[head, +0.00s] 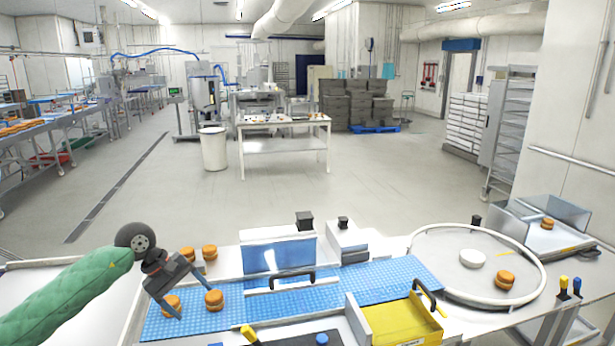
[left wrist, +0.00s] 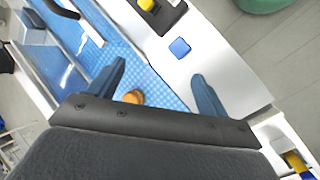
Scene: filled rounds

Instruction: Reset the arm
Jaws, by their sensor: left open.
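My left gripper (head: 180,291) comes in from the left on an arm in a green quilted sleeve. It is open over the left end of the blue conveyor belt (head: 275,301). One filled round (head: 170,303) is by its fingers and another filled round (head: 214,300) lies just right of them on the belt. I cannot tell whether the fingers touch either one. In the left wrist view the gripper (left wrist: 163,88) is spread wide, with a filled round (left wrist: 133,97) partly hidden near its left finger. My right gripper is not in view.
Two more rounds (head: 209,252) sit behind the belt. A round turntable (head: 420,240) at right carries a white disc (head: 472,259) and a filled round (head: 505,280). A yellow tray (head: 400,322) stands at the front. A metal chute (head: 520,235) holds another round.

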